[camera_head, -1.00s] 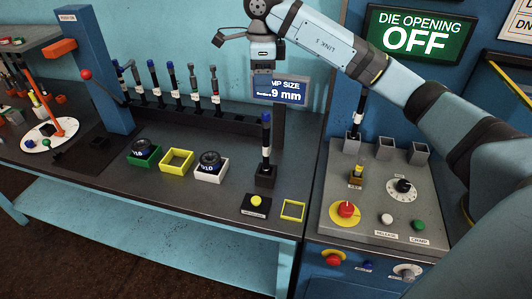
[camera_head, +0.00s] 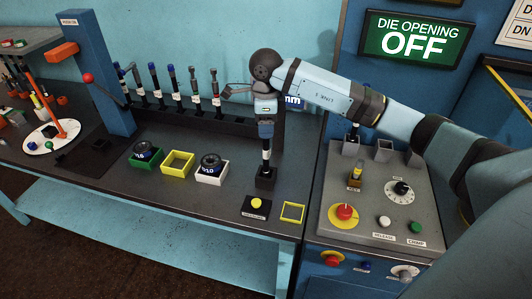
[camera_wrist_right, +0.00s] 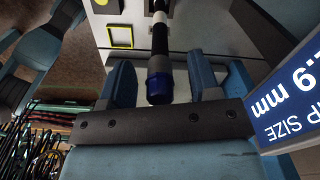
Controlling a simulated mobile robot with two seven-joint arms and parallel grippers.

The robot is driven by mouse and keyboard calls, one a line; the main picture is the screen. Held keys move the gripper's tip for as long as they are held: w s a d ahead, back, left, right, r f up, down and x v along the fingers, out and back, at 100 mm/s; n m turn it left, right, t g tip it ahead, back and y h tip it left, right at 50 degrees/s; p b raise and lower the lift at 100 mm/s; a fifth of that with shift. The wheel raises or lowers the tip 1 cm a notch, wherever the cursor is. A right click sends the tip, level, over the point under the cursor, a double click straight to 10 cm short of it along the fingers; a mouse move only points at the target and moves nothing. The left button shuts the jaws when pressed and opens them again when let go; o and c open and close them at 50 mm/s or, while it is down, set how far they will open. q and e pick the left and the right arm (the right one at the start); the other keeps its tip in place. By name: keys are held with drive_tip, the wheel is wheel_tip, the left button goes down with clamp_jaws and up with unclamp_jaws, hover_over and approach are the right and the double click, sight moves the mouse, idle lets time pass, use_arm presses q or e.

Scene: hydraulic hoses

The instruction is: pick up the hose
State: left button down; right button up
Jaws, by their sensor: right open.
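A black hose (camera_head: 266,155) with a white label band stands upright in a small black holder on the bench. Its blue upper end (camera_wrist_right: 159,88) shows in the right wrist view, between the two fingers. My right gripper (camera_head: 265,128) points down over the top of this hose. The fingers are open on either side of the blue end, with gaps beside it. The gripper hides the hose's top in the head view.
The crimp size display (camera_wrist_right: 285,100) is close beside the gripper, mostly hidden in the head view. More hoses (camera_head: 175,80) stand in a rack behind. Green, yellow and white trays (camera_head: 178,163) lie to the left. A control panel (camera_head: 375,205) is at the right.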

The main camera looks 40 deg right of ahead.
clamp_jaws()
drive_tip(key=shift+r, duration=0.15)
